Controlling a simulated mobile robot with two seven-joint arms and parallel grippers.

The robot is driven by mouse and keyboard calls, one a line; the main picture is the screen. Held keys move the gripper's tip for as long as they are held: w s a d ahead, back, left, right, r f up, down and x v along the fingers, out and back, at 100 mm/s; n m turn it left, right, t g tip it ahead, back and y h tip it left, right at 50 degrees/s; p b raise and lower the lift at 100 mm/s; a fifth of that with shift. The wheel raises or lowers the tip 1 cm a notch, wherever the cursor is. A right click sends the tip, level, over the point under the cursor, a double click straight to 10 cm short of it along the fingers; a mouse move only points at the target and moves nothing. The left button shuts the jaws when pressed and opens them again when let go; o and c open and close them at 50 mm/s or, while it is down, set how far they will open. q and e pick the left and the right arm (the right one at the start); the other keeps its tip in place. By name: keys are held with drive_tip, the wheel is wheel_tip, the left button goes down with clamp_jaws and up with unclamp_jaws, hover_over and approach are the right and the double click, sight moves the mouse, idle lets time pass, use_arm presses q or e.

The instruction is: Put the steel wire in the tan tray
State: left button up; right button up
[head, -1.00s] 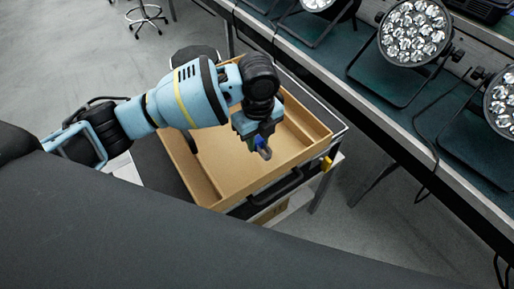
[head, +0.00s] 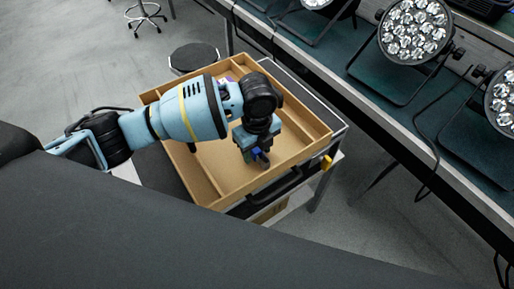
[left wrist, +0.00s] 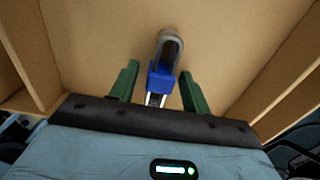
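The tan tray (head: 310,125) is a shallow wooden box with inner dividers, on top of a cart. My left gripper (head: 260,160) is low inside it, pointing down over the tray floor. In the left wrist view the gripper's green fingers (left wrist: 160,82) stand apart. The steel wire (left wrist: 172,42) shows there as a grey loop with a blue piece and a silver end, between the fingers with a gap on each side. Tray floor is behind it; whether it rests on it I cannot tell. In the head view my gripper mostly hides the wire. My right gripper is not in view.
The tray's walls and dividers stand around my left gripper. A long bench (head: 350,98) with several par cans (head: 413,30) runs along the right. A black round stool (head: 194,57) stands behind the tray. Grey floor is open at the upper left.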

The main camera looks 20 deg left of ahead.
sight(257, 149)
use_arm(q)
wheel_tip(257, 149, up, 12)
drive_tip(key=p, duration=0.1)
drive_tip(key=shift+r, duration=0.15)
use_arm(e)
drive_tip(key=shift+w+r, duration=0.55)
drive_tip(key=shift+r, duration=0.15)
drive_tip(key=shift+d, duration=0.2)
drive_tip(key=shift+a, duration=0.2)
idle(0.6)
